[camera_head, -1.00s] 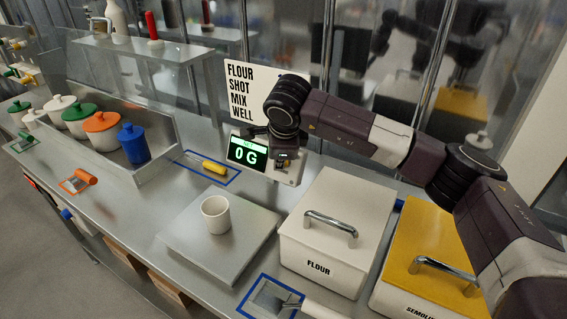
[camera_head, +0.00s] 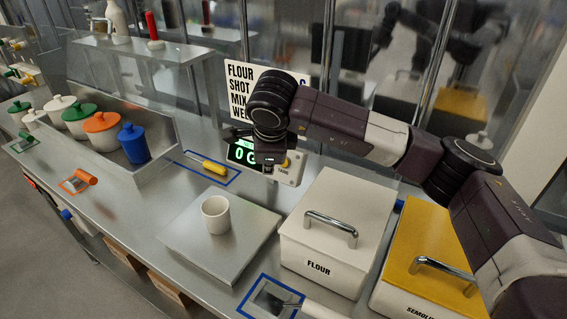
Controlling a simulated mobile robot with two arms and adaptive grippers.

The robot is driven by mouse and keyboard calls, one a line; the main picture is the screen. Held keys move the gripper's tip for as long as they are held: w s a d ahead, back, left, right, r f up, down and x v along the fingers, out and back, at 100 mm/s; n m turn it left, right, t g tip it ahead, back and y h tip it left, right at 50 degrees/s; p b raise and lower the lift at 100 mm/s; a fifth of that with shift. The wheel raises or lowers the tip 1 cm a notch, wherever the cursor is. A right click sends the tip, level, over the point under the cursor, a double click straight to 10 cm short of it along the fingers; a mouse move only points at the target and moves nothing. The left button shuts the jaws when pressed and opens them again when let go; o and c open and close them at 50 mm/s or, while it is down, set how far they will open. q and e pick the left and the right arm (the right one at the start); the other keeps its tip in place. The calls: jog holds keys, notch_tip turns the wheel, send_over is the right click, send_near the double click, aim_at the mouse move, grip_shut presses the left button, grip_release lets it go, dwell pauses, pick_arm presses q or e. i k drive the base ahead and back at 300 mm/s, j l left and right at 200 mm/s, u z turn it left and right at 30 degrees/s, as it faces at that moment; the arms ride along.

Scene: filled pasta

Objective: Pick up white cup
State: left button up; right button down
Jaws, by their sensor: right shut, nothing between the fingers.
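The white cup (camera_head: 214,221) stands upright on the flat steel scale plate (camera_head: 250,232), open at the top and empty of any gripper. My right gripper (camera_head: 268,167) hangs above and behind the cup, to its right in the picture, in front of the scale display. It is small and dark here, shut with nothing between its fingers, and apart from the cup. My left gripper is not in view.
A white flour bin (camera_head: 340,215) and a yellow semolina bin (camera_head: 425,240) stand right of the plate. Lidded pots, including a blue one (camera_head: 134,148), fill a rack at left. A yellow-handled tool (camera_head: 209,165) lies behind the cup.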

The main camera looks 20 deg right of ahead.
aim_at(215, 210)
jog(key=k+j, duration=0.1)
jog(key=k, duration=0.65)
jog(key=k+j, duration=0.1)
jog(key=k, duration=0.65)
